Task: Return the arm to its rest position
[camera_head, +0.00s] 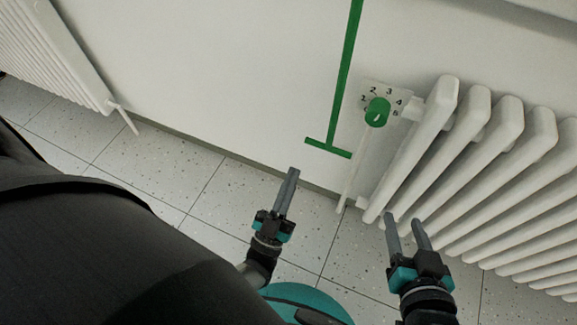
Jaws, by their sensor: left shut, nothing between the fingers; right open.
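My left gripper (292,172) is shut and empty, with its fingers together. It points up the picture toward the foot of the white wall, left of the radiator valve. My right gripper (404,216) is open and empty. Its two fingers are apart in front of the lower ends of the radiator's columns. A green valve knob (377,111) stands on a dial plate (370,87) with numbers, up and right of my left gripper. Neither gripper appears to touch the knob.
A white ribbed radiator (481,107) fills the right side. Another radiator (45,45) is at the upper left. A thin white pipe (352,170) runs down from the valve. A green stripe (345,75) marks the wall. Speckled floor tiles (150,165) are clear at left.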

